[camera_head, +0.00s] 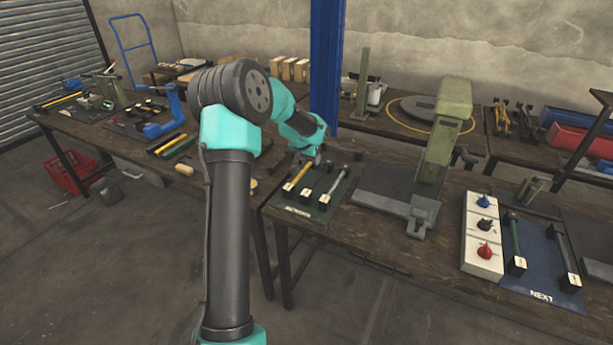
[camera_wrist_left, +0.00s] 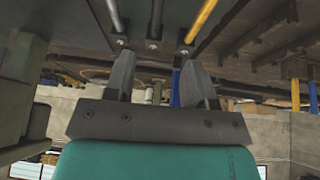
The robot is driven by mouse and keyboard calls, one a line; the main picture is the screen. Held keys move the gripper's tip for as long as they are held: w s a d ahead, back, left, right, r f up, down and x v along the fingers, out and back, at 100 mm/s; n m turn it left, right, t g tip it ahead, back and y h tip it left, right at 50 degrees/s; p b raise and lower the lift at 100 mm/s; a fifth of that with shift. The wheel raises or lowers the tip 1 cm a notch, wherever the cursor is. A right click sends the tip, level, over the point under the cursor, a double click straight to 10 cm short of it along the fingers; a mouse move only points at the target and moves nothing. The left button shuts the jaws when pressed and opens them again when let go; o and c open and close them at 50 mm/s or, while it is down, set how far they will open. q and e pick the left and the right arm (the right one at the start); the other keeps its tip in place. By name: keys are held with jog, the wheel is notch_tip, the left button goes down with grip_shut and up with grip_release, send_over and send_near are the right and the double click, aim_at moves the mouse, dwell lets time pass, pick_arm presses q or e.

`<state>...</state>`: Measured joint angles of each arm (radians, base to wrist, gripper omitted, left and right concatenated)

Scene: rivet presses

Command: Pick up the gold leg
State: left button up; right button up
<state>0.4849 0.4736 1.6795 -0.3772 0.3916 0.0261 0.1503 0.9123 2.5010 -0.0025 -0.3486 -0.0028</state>
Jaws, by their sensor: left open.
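The gold leg (camera_head: 298,175) lies on a dark green mat (camera_head: 298,212) on the wooden bench, its near end at a small black block. Its far end is close to my left gripper (camera_head: 313,158), which partly hides it. In the left wrist view the gold leg (camera_wrist_left: 204,20) stands at the top, right of two grey legs, beyond the fingertips. My left gripper (camera_wrist_left: 160,78) is open with nothing between its fingers. A grey leg (camera_head: 337,185) lies on the same mat to the right. My right gripper is not in view.
A green press (camera_head: 443,130) stands right of the mat. A blue post (camera_head: 327,60) rises behind. Another bench with yellow and dark rods (camera_head: 170,142) stands at left.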

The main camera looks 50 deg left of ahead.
aim_at(301, 173)
pick_arm(q)
jog(key=s+a+r+g, duration=0.1)
jog(key=s+a+r, duration=0.1)
jog(key=a, duration=0.3)
jog(key=shift+s+a+r, duration=0.3)
jog(key=shift+s+a, duration=0.1)
jog(key=shift+s, duration=0.1)
jog(key=x, duration=1.2)
jog(key=shift+a+f, duration=0.15)
jog(key=shift+w, duration=0.1)
jog(key=shift+x, duration=2.55)
